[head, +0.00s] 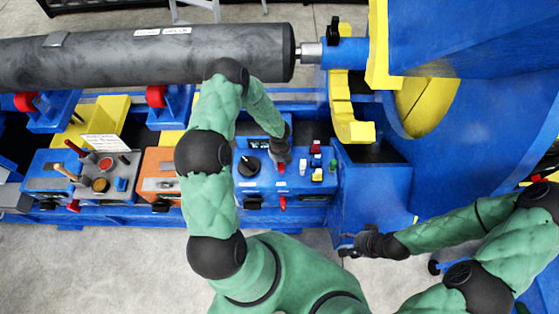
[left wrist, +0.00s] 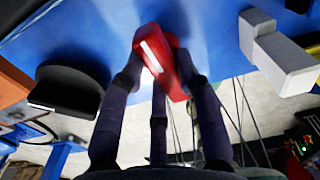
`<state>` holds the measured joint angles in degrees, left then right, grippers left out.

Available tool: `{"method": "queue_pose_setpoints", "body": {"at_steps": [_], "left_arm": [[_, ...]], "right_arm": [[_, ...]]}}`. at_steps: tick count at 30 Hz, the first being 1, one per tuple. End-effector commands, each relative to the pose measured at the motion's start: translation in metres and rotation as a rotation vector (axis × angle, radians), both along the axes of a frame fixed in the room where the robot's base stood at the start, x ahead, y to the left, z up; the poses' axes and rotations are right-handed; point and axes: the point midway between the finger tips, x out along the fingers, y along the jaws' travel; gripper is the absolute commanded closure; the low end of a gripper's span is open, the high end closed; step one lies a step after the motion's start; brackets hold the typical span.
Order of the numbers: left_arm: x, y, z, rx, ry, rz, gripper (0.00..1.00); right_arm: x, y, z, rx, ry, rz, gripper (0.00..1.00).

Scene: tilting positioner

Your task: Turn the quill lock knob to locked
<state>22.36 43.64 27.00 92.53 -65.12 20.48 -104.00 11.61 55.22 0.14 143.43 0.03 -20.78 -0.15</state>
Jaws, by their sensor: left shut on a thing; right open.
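A red knob (left wrist: 158,58) with a white line on it stands on the blue panel in the left wrist view. My left gripper (left wrist: 160,78) is shut on this red knob, with fingers on both sides of it. The white line slants from upper left to lower right in that view. No label is readable, so I cannot tell which line position means locked. In the head view the left gripper (head: 281,156) is over the blue control panel (head: 262,184) and partly hides the red knob (head: 281,168). My right gripper (head: 357,244) is open and empty, to the right of the panel and apart from it.
A black dial (head: 249,166) is left of the held knob; a white switch (head: 302,166) is right of it. Another red handle (head: 283,203) sits on the panel's front edge. A thick dark cylinder (head: 150,55) lies behind the panels. Floor (head: 125,245) in front is clear.

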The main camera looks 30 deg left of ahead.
Motion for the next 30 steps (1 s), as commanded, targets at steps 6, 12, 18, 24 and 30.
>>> {"method": "queue_pose_setpoints", "body": {"at_steps": [6,12,18,24,30], "left_arm": [[0.0005,0.0003,0.0005,0.000,0.000,-0.069,1.00],[0.0008,0.0004,0.0000,0.000,-0.001,-0.094,1.00],[0.0008,0.0004,-0.0002,0.001,-0.001,-0.096,1.00],[0.0008,0.0004,-0.0001,0.001,-0.001,-0.096,0.53],[0.0008,0.0003,0.0000,0.001,-0.001,-0.095,0.43]], "right_arm": [[0.0000,0.0001,0.0046,0.000,0.000,0.000,0.43],[-0.0001,0.0000,0.0054,0.000,0.000,0.000,0.43],[0.0000,0.0000,0.0053,0.000,0.000,0.000,0.43],[0.0000,0.0000,0.0053,0.000,0.000,0.000,0.43],[0.0000,0.0000,0.0054,0.000,0.000,0.000,0.43]]}}
